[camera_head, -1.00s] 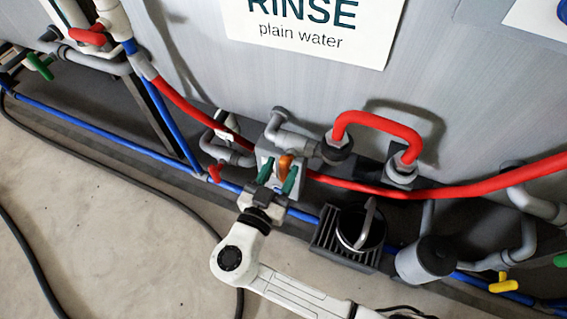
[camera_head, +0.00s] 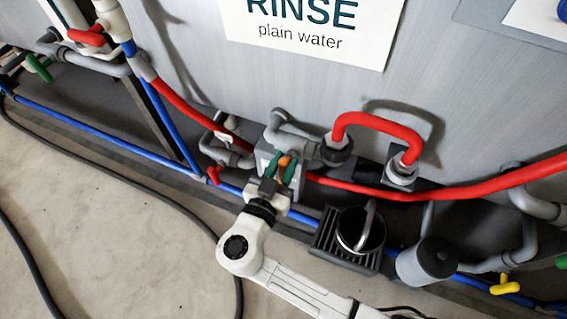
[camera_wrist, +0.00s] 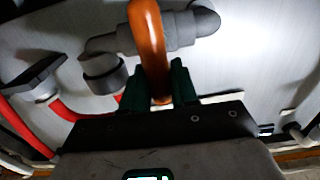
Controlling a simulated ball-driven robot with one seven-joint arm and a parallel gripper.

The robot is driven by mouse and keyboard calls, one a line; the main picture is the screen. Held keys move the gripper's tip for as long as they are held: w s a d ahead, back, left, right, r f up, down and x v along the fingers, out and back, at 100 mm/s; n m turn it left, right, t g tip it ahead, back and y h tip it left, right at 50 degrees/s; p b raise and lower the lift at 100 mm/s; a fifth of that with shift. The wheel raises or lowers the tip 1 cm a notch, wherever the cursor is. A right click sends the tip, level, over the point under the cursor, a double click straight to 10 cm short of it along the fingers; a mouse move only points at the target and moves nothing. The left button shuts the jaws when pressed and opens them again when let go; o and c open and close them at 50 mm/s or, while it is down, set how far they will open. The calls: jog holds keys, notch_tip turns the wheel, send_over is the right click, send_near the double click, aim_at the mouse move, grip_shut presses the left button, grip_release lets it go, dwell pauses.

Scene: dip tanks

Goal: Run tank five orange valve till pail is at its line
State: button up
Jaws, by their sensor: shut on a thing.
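The orange valve handle (camera_head: 285,161) is on a grey valve block below the RINSE tank. In the wrist view the orange handle (camera_wrist: 150,45) stands up between the green fingers of my gripper (camera_wrist: 160,85). In the head view my gripper (camera_head: 279,168) is shut on it, with one green finger on each side. The dark pail (camera_head: 372,243) stands on a slatted grate (camera_head: 327,240) to the right of my gripper, its handle upright. The water level and the line inside the pail cannot be made out.
A red hose (camera_head: 460,190) runs across the tank front, with a red looped pipe (camera_head: 380,122) above it. A grey cylinder (camera_head: 428,260) and a yellow valve handle (camera_head: 504,285) are right of the pail. A black hose lies on the open floor (camera_head: 100,240) at left.

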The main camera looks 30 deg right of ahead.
grip_shut()
jog(key=shift+w+n, duration=0.1)
jog(key=shift+n, duration=0.2)
jog(key=n, duration=0.2)
jog(key=shift+w+a+n, duration=0.2)
jog(key=shift+n, duration=0.1)
jog(key=shift+w+a+f+n+p, duration=0.15)
jog(key=shift+n+p, duration=0.05)
jog(key=shift+n, duration=0.75)
jog(key=shift+w+a+f+n+p, duration=0.1)
jog(key=shift+w+n+p, duration=0.05)
jog(key=shift+n, duration=0.8)
jog(key=o, duration=0.8)
grip_release()
